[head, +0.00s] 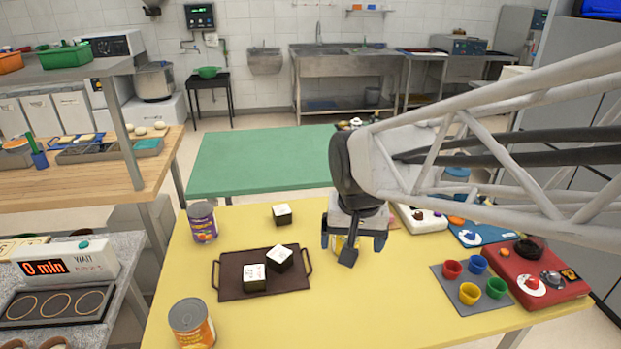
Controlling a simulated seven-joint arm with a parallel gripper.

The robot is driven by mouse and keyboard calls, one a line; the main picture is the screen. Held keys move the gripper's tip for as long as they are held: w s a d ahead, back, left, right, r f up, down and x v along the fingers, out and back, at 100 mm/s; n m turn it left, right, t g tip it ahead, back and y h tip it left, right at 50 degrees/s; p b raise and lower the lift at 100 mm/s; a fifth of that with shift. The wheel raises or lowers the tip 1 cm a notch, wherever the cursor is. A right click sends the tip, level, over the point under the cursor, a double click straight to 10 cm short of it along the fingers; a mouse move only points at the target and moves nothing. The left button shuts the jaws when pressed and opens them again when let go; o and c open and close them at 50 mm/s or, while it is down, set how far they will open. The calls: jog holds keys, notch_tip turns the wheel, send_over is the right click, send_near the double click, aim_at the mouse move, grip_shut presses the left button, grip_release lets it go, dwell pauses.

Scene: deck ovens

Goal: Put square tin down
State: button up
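Three small square tins with dark sides and white tops are in the head view. One square tin (254,278) stands on the brown tray (232,290), and a second square tin (279,258) stands turned beside it on the tray. A third square tin (282,214) stands on the yellow table behind the tray. My gripper (347,254) points down over the table, right of the tray and apart from these tins.
A purple-labelled can (202,222) and an orange-labelled can (191,323) stand left of the tray. Coloured cups on a grey mat (460,301) and a red board (556,290) lie at right. The yellow table (370,310) is clear in front of my gripper.

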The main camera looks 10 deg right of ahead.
jog(key=s+d+n, duration=0.2)
jog(key=s, duration=0.8)
jog(key=shift+s+d+r+n+t, duration=0.3)
jog(key=shift+s, duration=0.05)
jog(key=shift+o, duration=0.4)
jog(key=shift+w, duration=0.1)
